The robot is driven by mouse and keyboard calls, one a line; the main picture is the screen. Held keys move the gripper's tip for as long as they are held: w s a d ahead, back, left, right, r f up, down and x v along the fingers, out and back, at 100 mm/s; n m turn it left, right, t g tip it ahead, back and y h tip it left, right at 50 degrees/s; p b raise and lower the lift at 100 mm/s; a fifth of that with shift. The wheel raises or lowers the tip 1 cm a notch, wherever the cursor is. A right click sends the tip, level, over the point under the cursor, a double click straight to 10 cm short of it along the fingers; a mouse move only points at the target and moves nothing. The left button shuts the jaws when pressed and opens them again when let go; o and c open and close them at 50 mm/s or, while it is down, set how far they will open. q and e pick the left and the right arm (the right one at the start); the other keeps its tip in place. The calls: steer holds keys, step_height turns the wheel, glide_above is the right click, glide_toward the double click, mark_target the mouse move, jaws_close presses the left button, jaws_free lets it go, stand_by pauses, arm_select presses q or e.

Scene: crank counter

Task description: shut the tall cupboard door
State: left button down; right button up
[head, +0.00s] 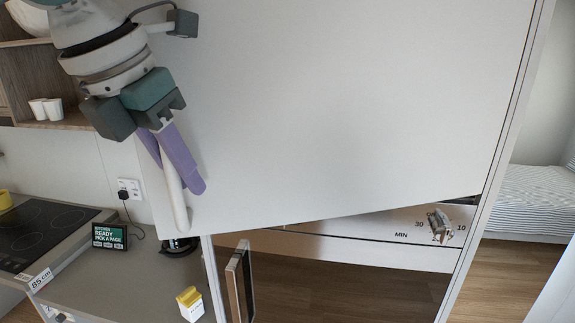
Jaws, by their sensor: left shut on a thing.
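The tall cupboard door (340,110) is a large plain white panel filling the middle of the head view. It stands open, and its lower edge slopes up to the right towards the cupboard's right side post (503,140). A white bar handle (179,212) is on the door's left side. My left gripper (182,178), with purple fingers, is shut on the handle; the fingers hide its upper part. My right gripper does not show.
A grey counter (120,285) at lower left holds a small display (109,236) and a yellow-topped carton (190,303). A black hob (40,232) lies further left. Below the door are a dial panel with a metal knob (440,226) and an upright metal handle (240,283).

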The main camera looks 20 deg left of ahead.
arm_select(q)
steer(key=shift+w+a, duration=0.25)
steer(key=shift+w, duration=0.25)
steer(key=c, duration=1.1)
jaws_free()
steer(key=shift+r, duration=0.1)
steer(key=v, duration=0.7)
steer(key=shift+s+r, duration=0.15)
